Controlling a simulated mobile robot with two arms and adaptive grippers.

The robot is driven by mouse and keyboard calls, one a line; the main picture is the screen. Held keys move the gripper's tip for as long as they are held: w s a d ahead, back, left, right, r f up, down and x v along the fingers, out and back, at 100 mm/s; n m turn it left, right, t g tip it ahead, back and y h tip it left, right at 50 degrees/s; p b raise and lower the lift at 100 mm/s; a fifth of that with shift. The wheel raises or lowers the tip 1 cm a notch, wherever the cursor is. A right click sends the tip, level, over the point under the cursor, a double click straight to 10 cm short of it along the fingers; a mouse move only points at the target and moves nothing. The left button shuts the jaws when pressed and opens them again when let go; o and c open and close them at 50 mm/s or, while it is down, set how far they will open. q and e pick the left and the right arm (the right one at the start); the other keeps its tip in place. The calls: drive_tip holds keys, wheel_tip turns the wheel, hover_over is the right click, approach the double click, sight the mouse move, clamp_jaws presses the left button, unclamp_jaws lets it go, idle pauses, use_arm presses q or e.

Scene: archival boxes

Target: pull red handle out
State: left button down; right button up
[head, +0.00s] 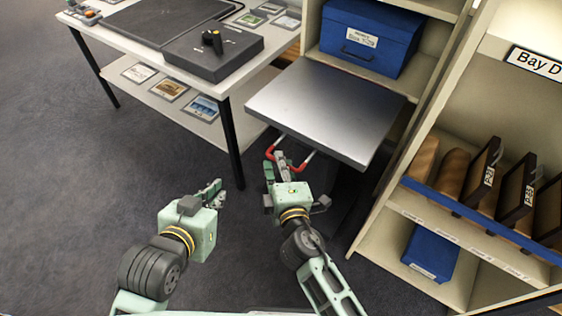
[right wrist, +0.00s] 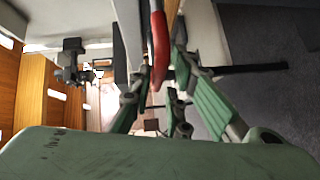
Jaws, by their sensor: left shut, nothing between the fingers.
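The red handle (head: 271,151) is a bar on metal rods under the front edge of a grey metal shelf (head: 322,108). My right gripper (head: 280,160) is at the handle and hides its middle. In the right wrist view the red handle (right wrist: 158,48) lies between the two fingers of my right gripper (right wrist: 160,72). A narrow gap shows on each side, so the fingers look open around it. My left gripper (head: 216,187) is shut and empty, apart from the handle, over the floor to its left.
A white table (head: 240,88) with a dark device (head: 213,55) stands at the upper left. A blue box (head: 369,38) sits on a shelf behind the metal shelf. A cream shelving unit (head: 385,215) stands close on the right. The carpet (head: 90,200) at left is clear.

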drive_tip(key=shift+w, duration=0.1)
drive_tip(key=v, duration=1.2)
